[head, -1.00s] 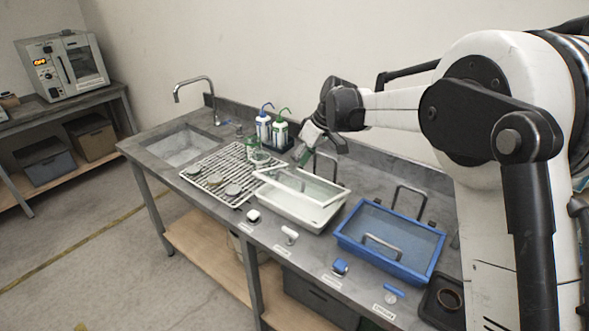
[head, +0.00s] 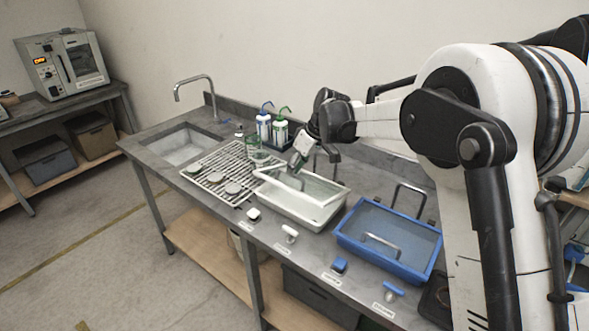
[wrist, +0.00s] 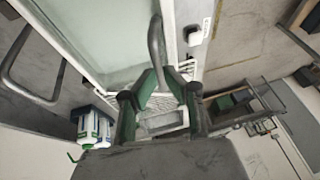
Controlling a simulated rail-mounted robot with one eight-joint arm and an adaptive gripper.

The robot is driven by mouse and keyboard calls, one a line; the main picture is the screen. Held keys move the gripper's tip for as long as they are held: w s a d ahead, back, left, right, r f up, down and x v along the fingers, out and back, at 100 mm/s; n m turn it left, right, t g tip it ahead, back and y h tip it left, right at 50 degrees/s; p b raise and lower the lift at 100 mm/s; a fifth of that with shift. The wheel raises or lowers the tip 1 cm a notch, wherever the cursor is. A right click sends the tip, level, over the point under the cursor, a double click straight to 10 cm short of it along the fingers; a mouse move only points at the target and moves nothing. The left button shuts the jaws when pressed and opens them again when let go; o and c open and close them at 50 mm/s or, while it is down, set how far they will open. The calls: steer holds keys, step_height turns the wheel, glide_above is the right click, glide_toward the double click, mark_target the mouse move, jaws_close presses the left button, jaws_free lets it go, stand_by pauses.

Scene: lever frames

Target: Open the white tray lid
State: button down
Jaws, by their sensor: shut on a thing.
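The white tray (head: 305,217) stands on the grey bench in the head view. Its pale glassy lid (head: 322,190) lies over it, and the lid also shows in the wrist view (wrist: 105,40). A grey bar handle (wrist: 154,45) rises from the lid near its edge and runs down between my fingers. My gripper (head: 296,161) is over the left part of the tray; its green fingers (wrist: 156,105) are shut on the handle. The exact contact is partly hidden. The lid looks low on the tray; any small gap under it cannot be told.
A blue tray (head: 345,238) with a handle stands to the right. A drying rack (head: 217,172) with dishes and a glass beaker (head: 252,146) lie close on the left, bottles (head: 280,134) behind. Labelled knobs (head: 290,233) line the front edge. An upright bar stands behind the white tray.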

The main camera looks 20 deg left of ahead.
steer(key=c, duration=1.8)
jaws_free()
steer(key=shift+w+d, duration=0.1)
steer(key=v, duration=1.2)
